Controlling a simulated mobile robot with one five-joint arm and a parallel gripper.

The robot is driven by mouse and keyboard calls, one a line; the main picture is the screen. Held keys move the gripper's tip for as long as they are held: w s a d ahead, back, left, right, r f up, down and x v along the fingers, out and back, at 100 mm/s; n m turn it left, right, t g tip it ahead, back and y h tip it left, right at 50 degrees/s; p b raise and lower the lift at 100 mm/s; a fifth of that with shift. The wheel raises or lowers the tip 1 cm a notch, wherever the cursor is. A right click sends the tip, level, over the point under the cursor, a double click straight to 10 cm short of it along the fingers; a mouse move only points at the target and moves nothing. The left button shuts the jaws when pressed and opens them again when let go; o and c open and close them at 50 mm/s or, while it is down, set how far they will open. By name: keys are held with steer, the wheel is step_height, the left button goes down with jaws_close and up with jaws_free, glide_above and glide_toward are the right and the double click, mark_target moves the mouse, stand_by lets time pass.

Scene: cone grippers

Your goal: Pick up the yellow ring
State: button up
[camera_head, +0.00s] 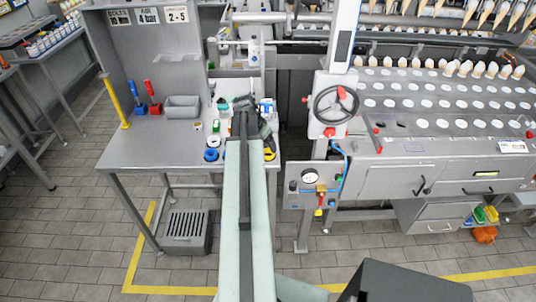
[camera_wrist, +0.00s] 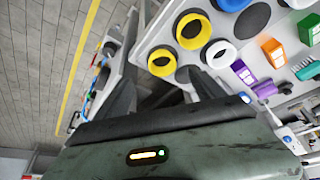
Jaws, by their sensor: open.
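Two yellow rings lie on the grey work surface in the wrist view, one farther up (camera_wrist: 177,33) and a smaller-looking one (camera_wrist: 152,64) nearer my fingers. In the head view a yellow ring (camera_head: 270,155) lies near the table's front edge, just right of my arm. My gripper (camera_wrist: 160,78) is open, with its dark fingers spread apart and nothing visible between them. The nearer yellow ring appears just beyond the gap between the fingertips; no contact shows. In the head view my arm reaches over the table and hides part of its top.
A white ring (camera_wrist: 207,55), dark discs and coloured boxes (camera_wrist: 272,50) crowd the surface. A grey bin (camera_head: 182,106) stands farther left. The table's left front is clear.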

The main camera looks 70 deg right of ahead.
mark_target(269, 155)
steer(key=shift+b+x, duration=1)
steer(key=shift+x, duration=0.2)
steer(key=b+x, duration=0.2)
steer(key=x, duration=0.1)
steer(key=b+x, duration=0.2)
steer(key=b, duration=0.1)
steer(key=shift+w+d+f, duration=0.15)
steer(key=shift+w+f, duration=0.05)
steer(key=shift+f, duration=0.15)
steer(key=shift+r, duration=0.2)
steer(key=c, duration=1.5)
steer(key=shift+r+p, duration=3.75)
steer(key=shift+p, duration=0.1)
steer(key=shift+c, duration=0.2)
